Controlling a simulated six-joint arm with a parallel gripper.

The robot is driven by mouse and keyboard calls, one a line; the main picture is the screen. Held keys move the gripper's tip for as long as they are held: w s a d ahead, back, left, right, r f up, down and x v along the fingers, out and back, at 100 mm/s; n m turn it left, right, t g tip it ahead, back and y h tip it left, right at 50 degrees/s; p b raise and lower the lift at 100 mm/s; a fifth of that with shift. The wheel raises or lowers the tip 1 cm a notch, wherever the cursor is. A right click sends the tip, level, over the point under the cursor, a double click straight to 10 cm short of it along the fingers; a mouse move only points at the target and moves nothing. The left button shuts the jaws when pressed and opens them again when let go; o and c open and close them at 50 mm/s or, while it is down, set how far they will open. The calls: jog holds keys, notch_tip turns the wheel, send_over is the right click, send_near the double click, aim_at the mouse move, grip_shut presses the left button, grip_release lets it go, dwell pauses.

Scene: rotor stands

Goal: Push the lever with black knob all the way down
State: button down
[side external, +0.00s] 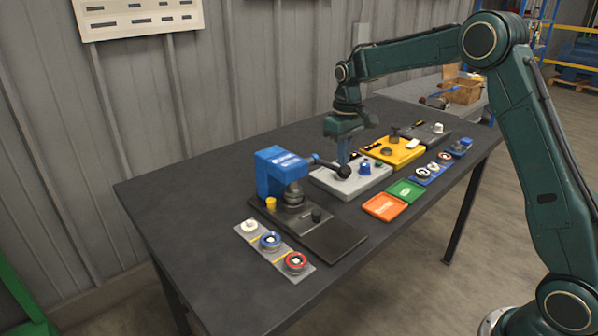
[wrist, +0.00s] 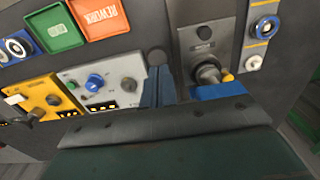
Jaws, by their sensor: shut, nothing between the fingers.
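The lever with the black knob (side external: 343,172) sticks out to the right from the blue head (side external: 278,168) of a press on a dark base (side external: 318,235). The lever slopes slightly down toward its knob. My gripper (side external: 343,160) is shut and empty, pointing down, with its fingertips just above the knob; I cannot tell whether they touch. In the wrist view, the knob (wrist: 157,56) is a dark ball just past the tips of my gripper (wrist: 160,72). The lever's rod and much of the blue head are hidden there by my gripper.
A grey control box (side external: 350,180) with a blue dial stands beside the knob, then a yellow box (side external: 396,150). Orange (side external: 384,206) and green (side external: 405,191) trays lie in front. A grey strip with several round parts (side external: 272,242) lies left of the press.

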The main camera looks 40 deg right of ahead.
jog(key=shift+f, duration=2.05)
jog(key=shift+r, duration=0.2)
notch_tip(320, 180, up, 13)
dwell(1.4)
dwell(0.4)
